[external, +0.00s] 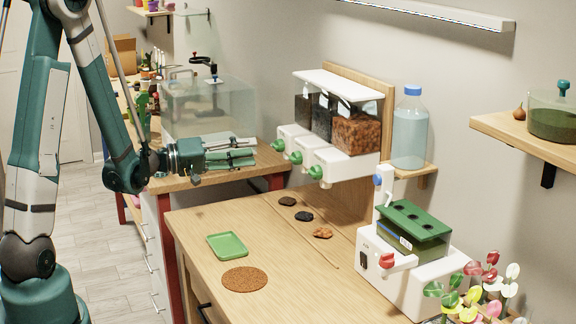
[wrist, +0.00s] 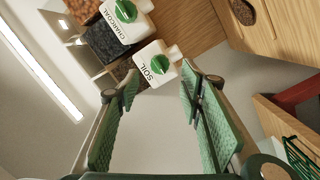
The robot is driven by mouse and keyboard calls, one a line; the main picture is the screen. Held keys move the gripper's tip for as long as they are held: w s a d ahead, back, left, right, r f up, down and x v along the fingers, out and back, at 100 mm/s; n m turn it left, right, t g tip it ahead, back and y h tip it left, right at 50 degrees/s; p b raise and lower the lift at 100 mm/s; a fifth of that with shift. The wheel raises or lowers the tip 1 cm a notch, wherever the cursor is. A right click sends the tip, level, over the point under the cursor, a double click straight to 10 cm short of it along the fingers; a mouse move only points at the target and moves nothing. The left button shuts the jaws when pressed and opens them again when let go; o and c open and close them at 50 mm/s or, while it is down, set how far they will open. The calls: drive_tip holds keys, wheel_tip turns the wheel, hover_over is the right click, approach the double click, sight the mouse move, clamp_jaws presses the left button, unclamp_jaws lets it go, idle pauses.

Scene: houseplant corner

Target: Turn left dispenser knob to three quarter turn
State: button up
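The dispenser (external: 338,160) hangs on the wall with three dark-to-brown bins and three green knobs on white spouts. The left knob (external: 278,145) shows in the wrist view as the green knob on the SOIL spout (wrist: 158,65), its grip ridge slanted. The CHARCOAL knob (wrist: 126,11) is beside it. My gripper (external: 252,150) is open and empty, pointing toward the left knob from the left with a small gap. In the wrist view my gripper (wrist: 160,88) has its two padded fingers apart, with the SOIL spout showing beyond and between their tips.
The wooden table (external: 195,221) below holds a green tray (external: 227,245), a cork mat (external: 244,279) and small piles of soil (external: 287,201), charcoal (external: 304,216) and bark (external: 322,233). A glass tank (external: 208,105) stands behind my gripper. A water bottle (external: 410,130) stands right of the dispenser.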

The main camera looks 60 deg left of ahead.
sight(273, 147)
drive_tip(key=shift+w, duration=0.1)
drive_tip(key=shift+w+d+b, duration=0.15)
drive_tip(key=shift+w, duration=1.1)
drive_tip(key=shift+w+d+b, duration=0.2)
drive_tip(key=shift+w, duration=1.1)
drive_tip(key=shift+w+d+b, duration=0.15)
drive_tip(key=shift+w, duration=1.1)
drive_tip(key=c, duration=0.9)
